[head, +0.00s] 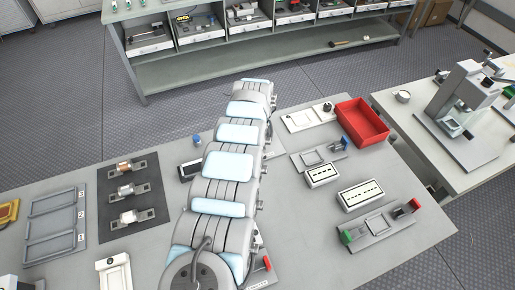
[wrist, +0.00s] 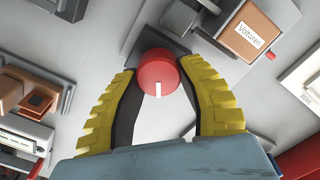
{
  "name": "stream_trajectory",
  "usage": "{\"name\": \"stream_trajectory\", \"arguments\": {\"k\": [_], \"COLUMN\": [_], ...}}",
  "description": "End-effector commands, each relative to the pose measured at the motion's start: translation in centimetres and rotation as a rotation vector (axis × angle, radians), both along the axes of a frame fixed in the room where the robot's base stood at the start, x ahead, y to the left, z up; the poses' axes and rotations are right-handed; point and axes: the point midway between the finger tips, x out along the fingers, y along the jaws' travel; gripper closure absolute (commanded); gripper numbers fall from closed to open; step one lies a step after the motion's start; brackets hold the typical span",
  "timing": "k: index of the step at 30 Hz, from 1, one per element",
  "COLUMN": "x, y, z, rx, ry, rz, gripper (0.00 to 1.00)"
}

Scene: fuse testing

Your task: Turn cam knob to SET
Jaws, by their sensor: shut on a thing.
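The red round cam knob (wrist: 160,72) shows in the wrist view, with a white line on its face pointing toward the bottom of the picture. My gripper (wrist: 158,78) has its yellow ribbed fingers on either side of the knob and is shut on it. The knob sits at the end of a dark grey bracket (wrist: 147,32). No SET mark can be read. In the head view my arm covers the middle of the bench, and my gripper is hidden.
In the head view, a red bin (head: 362,123), white dotted blocks (head: 361,194) and a fixture with green and red ends (head: 381,223) stand right of my arm. A dark mat (head: 130,184) lies left. In the wrist view, a brown labelled block (wrist: 251,32) is nearby.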

Motion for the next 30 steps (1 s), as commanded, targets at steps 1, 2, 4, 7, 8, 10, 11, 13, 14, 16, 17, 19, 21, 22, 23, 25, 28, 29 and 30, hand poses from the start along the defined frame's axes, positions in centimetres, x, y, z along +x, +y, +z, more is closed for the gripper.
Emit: {"name": "stream_trajectory", "arguments": {"k": [1, 2, 4, 7, 8, 10, 11, 13, 14, 16, 17, 19, 21, 22, 23, 25, 28, 29, 30], "x": [-0.02, -0.03, -0.03, -0.04, -0.05, -0.04, -0.05, -0.05, -0.03, -0.04, -0.04, -0.04, -0.05, -0.05, -0.04, -0.03, -0.02, -0.04, -0.03], "y": [0.05, 0.04, 0.02, 0.02, 0.02, 0.02, 0.02, 0.02, 0.02, 0.03, 0.03, 0.03, 0.03, 0.03, 0.03, 0.02, 0.02, 0.02, 0.01], "z": [-0.24, -0.23, -0.22, -0.19, -0.2, -0.18, -0.18, -0.18, -0.17, -0.17, -0.17, -0.17, -0.18, -0.16, -0.15, -0.12, -0.08, -0.07, -0.06], "rx": [0.0, 0.0, 0.0, 0.0, 0.0, 0.0, 0.0, 0.0, 0.0, 0.0, 0.0, 0.0, 0.0, 0.0, 0.0, 0.0, 0.0, 0.0, 0.0], "ry": [0.0, 0.0, 0.0, 0.0, 0.0, 0.0, 0.0, 0.0, 0.0, 0.0, 0.0, 0.0, 0.0, 0.0, 0.0, 0.0, 0.0, 0.0, 0.0], "rz": [-0.014, -0.021, -0.037, -0.05, -0.052, -0.055, -0.056, -0.056, -0.056, -0.056, -0.056, -0.055, -0.055, -0.055, -0.055, -0.055, -0.055, -0.055, -0.055], "gripper": [0.96, 0.96, 0.96, 0.96, 0.96, 0.96, 0.96, 0.96, 0.96, 0.96, 0.97, 0.97, 0.49, 0.4, 0.32, 0.32, 0.32, 0.32, 0.32]}}
